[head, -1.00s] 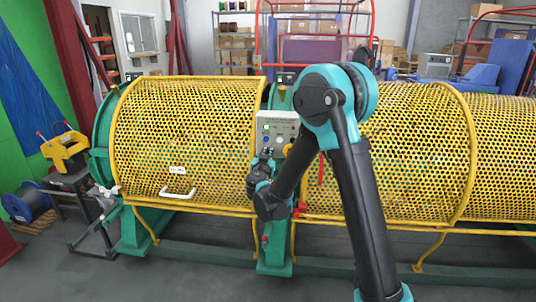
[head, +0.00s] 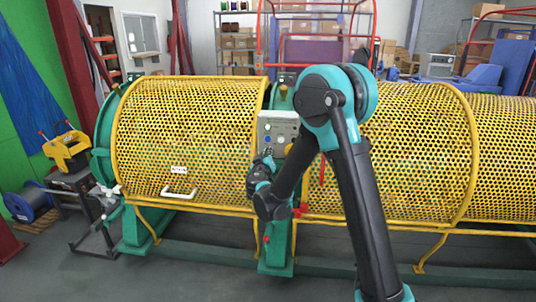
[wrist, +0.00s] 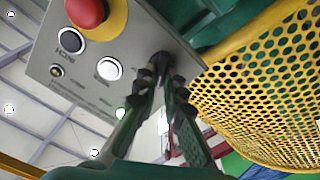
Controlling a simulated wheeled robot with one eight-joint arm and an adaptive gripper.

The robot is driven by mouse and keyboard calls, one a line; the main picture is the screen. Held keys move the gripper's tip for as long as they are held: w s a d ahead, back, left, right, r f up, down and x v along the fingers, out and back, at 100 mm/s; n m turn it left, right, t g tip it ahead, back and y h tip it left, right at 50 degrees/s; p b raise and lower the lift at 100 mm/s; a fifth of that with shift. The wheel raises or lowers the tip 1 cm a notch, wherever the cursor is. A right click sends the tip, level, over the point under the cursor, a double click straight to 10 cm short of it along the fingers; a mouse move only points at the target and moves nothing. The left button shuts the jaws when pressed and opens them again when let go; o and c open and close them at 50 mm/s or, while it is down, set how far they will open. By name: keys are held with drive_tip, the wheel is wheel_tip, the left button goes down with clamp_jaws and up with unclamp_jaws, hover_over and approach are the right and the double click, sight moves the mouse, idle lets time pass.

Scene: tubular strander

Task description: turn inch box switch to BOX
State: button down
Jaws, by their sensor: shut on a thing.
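The grey control box (head: 278,130) stands between the yellow mesh guards in the head view. In the wrist view its panel (wrist: 85,75) shows a tilted face with a red mushroom button on yellow, black and white buttons and small lamps. My gripper (wrist: 160,68) reaches the panel's lower right edge, its two fingers drawn together at the tips. The inch box switch is mostly hidden by the fingertips, which close on it; its pointing direction cannot be read. In the head view my gripper (head: 266,156) is just below the box, partly hidden by my arm.
A yellow perforated guard (wrist: 262,85) lies close to the right of the gripper in the wrist view. The left guard (head: 190,135) has a white handle (head: 179,194). Red levers (head: 299,210) sit below the box. Open floor lies in front of the machine.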

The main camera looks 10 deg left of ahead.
idle(0.4)
drive_tip(key=c, duration=1.6)
unclamp_jaws()
drive_tip(key=shift+s, duration=0.1)
drive_tip(key=s, duration=1.2)
drive_tip(key=shift+a, duration=0.2)
